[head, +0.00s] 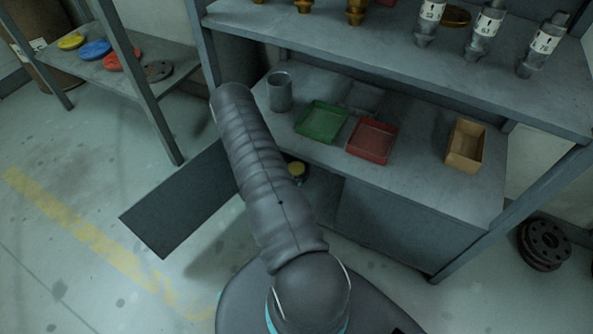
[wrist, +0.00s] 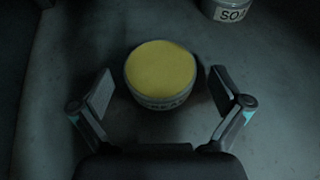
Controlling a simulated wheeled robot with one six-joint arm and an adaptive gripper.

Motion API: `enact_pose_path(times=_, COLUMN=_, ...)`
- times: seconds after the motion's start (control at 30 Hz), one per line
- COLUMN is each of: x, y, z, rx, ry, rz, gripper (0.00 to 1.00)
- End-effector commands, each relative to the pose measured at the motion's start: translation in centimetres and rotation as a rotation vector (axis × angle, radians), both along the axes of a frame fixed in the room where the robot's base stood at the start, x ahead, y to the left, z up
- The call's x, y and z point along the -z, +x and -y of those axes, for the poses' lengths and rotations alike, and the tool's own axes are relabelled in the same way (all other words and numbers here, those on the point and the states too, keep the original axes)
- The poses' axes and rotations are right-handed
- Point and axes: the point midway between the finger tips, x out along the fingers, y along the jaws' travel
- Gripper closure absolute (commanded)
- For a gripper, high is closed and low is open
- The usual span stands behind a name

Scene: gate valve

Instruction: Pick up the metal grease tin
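The grease tin (wrist: 160,76) is a short round tin with a yellow top and a grey side with partly legible lettering. It stands upright near the middle of the wrist view. My gripper (wrist: 160,92) is open, with one finger pad left of the tin and one right of it; gaps show on both sides. A yellow-topped round thing, which looks like the same tin, shows in the head view (head: 297,168) low in the opening under the bench, beside my arm. My gripper is hidden behind my arm in the head view.
A second container (wrist: 231,10) marked "SO" stands at the upper right of the wrist view. An open dark door panel (head: 180,200) is left of my arm. The bench top (head: 420,190) above holds a metal cup (head: 279,91), a green tray (head: 322,122) and a red tray (head: 371,141).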

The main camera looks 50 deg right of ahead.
Motion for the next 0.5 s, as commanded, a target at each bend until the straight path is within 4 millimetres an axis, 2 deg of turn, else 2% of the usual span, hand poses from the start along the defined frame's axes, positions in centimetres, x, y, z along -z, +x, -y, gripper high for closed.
enact_pose_path(times=0.03, x=-0.01, y=0.0, z=-0.01, rx=0.0, ry=0.0, rz=0.0, gripper=0.1)
enact_pose_path(times=0.27, x=-0.02, y=-0.01, z=-0.01, rx=0.0, ry=0.0, rz=0.0, gripper=0.68)
enact_pose_path(times=0.3, x=-0.02, y=-0.01, z=-0.01, rx=0.0, ry=0.0, rz=0.0, gripper=0.71)
enact_pose_path(times=0.5, x=-0.08, y=0.01, z=0.0, rx=0.0, ry=0.0, rz=0.0, gripper=0.71)
